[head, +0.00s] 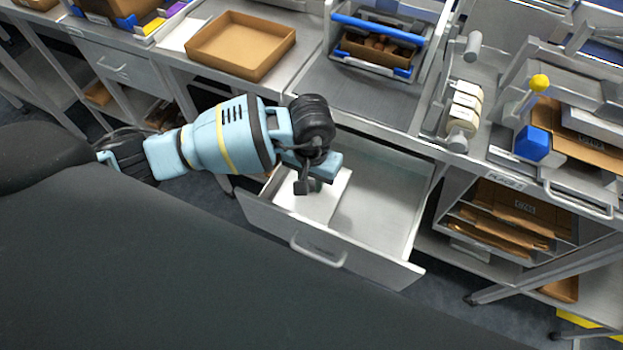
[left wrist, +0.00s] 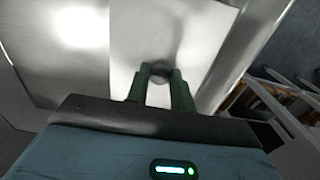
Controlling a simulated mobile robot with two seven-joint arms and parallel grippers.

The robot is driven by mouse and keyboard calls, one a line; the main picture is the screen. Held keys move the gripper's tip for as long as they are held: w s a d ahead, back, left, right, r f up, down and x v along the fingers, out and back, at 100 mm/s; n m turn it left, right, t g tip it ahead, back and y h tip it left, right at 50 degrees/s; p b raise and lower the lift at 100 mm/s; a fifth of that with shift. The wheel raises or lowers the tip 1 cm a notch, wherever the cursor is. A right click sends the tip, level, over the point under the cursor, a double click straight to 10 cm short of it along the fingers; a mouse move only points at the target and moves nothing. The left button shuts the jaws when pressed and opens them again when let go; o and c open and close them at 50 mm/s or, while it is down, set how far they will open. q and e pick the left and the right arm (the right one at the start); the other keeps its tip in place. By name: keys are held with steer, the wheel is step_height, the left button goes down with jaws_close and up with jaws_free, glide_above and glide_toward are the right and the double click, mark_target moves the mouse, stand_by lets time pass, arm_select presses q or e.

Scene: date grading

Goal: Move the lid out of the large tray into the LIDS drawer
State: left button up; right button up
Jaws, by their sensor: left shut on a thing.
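The lid (head: 326,203) is a flat white plate inside the left part of the open grey drawer (head: 372,262). My left gripper (head: 308,186) reaches down into the drawer and is shut on the lid's small dark knob. In the left wrist view, the two green fingers (left wrist: 161,80) close around the knob, with the white lid (left wrist: 135,40) spread beneath them. I cannot tell whether the lid touches the drawer floor. No LIDS label is readable on this drawer. A large brown tray (head: 222,72), empty, lies on the counter at upper left. My right gripper is not in view.
The right part of the drawer is bare. On the counter behind stand a rack with a blue bar (head: 378,29) and a holder with label rolls (head: 464,110). A blue block with a yellow knob (head: 536,143) is at right. Shelves with flat cardboard (head: 515,215) stand right of the drawer.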

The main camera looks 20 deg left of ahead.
mark_target(311, 184)
arm_select(q)
steer(key=shift+f, duration=0.25)
steer(key=shift+f, duration=0.2)
steer(key=o, duration=1)
steer(key=shift+c, duration=0.2)
steer(key=shift+r, duration=0.15)
step_height(311, 184, up, 12)
